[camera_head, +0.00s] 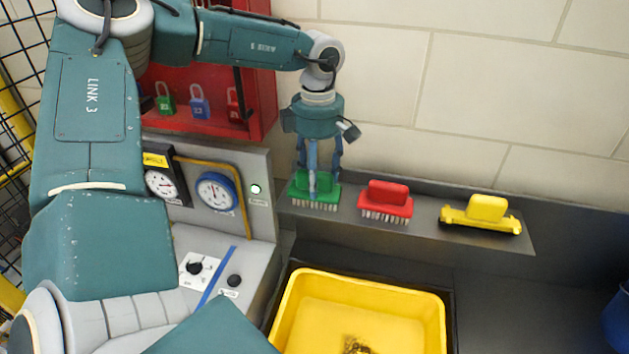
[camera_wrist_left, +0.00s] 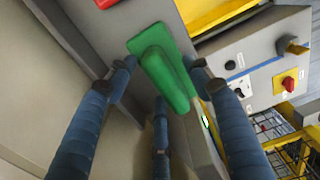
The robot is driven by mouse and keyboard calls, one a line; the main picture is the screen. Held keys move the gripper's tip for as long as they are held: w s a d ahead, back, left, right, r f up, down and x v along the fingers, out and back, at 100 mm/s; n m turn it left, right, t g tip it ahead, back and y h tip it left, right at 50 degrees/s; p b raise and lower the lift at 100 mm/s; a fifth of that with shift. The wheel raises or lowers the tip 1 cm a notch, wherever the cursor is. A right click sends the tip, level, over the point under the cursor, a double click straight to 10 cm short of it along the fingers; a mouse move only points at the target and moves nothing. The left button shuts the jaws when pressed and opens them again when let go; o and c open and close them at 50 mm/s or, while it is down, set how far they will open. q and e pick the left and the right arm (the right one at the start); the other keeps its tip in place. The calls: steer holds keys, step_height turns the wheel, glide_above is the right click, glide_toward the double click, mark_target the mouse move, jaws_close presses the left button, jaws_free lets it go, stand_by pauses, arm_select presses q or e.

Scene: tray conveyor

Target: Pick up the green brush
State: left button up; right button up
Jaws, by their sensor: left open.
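The green brush (camera_head: 328,197) stands bristles down at the left end of a dark shelf along the wall. My left gripper (camera_head: 314,182) points down over it, its blue fingers at the brush's handle. In the left wrist view the green brush (camera_wrist_left: 165,72) lies between the spread fingers of my left gripper (camera_wrist_left: 160,85), and the fingers look apart from the handle. The jaws are open. The fingers hide part of the brush in the head view. My right gripper is not in view.
A red brush (camera_head: 386,199) and a yellow tool (camera_head: 484,213) stand to the right on the same shelf (camera_head: 428,229). A yellow tray (camera_head: 432,306) is below. A gauge panel (camera_head: 259,216) stands close on the left, under a red lock cabinet (camera_head: 262,90).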

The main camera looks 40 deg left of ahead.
arm_select(q)
steer(key=shift+c, duration=1)
steer(key=c, duration=0.5)
jaws_close()
steer(key=shift+r, duration=0.1)
steer(key=shift+r+b, duration=0.3)
steer(key=shift+r, duration=0.1)
step_height(320, 180, up, 7)
steer(key=b, duration=0.2)
steer(key=shift+w+f+b, duration=0.1)
steer(key=shift+f+b, duration=0.05)
steer(key=shift+b, duration=0.25)
step_height(320, 180, up, 12)
steer(key=b, duration=0.1)
steer(key=shift+r, duration=0.2)
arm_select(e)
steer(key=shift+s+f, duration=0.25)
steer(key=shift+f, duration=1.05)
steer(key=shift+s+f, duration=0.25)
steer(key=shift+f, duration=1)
